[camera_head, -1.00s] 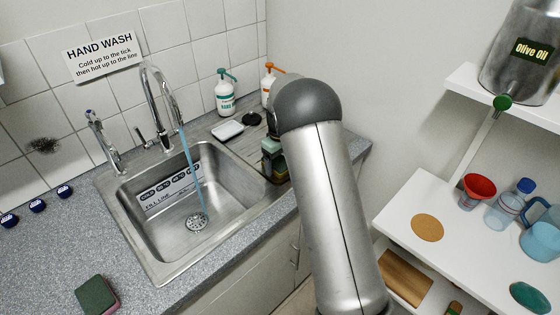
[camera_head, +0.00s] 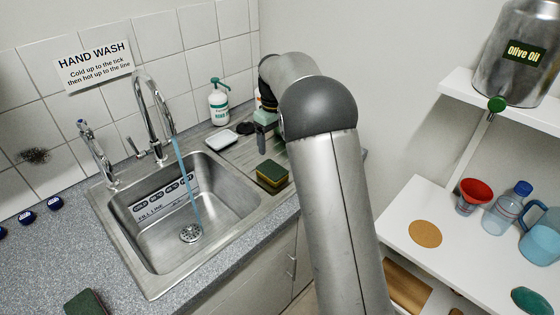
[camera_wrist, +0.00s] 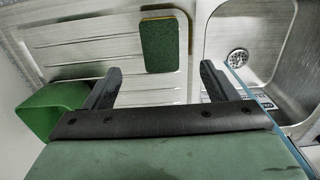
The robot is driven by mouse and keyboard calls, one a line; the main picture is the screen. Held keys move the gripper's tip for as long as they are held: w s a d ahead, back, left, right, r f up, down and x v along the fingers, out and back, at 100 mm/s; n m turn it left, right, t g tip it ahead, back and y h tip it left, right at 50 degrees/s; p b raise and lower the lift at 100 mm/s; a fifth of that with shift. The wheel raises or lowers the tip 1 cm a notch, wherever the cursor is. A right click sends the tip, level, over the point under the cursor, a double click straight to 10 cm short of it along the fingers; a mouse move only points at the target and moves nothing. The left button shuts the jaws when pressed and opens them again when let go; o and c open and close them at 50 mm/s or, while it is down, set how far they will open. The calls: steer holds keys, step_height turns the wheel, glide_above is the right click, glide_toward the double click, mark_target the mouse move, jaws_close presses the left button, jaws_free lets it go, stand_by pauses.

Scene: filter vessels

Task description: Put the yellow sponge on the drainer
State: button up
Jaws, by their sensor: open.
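The yellow sponge (camera_head: 271,177), with a dark green top face, lies flat on the ribbed steel drainer (camera_head: 226,155) to the right of the sink bowl. In the wrist view the sponge (camera_wrist: 159,46) shows its green face and a thin yellow edge. My gripper (camera_head: 264,148) is behind the sponge and apart from it, partly hidden by my arm in the head view. In the wrist view the two dark fingers of my gripper (camera_wrist: 160,76) are spread wide, with nothing between them.
Water runs from the tap (camera_head: 150,105) into the sink (camera_head: 165,215). A white soap dish (camera_head: 221,140) and a pump bottle (camera_head: 219,105) stand behind the drainer. Another green sponge (camera_head: 86,303) lies on the front-left counter. Shelves stand at the right.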

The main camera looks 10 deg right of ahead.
steer(key=s+r+m, duration=0.2)
steer(key=s, duration=0.7)
steer(key=s+r+m, duration=0.1)
steer(key=s+r, duration=0.2)
steer(key=s, duration=0.6)
steer(key=s+f+m, duration=0.1)
steer(key=s+f, duration=0.1)
steer(key=s, duration=0.8)
steer(key=s+a+f+m, duration=0.1)
steer(key=s+f+m, duration=0.1)
steer(key=s, duration=0.8)
steer(key=shift+s+f+t, duration=0.3)
steer(key=shift+f+t, duration=0.1)
steer(key=shift+f, duration=0.4)
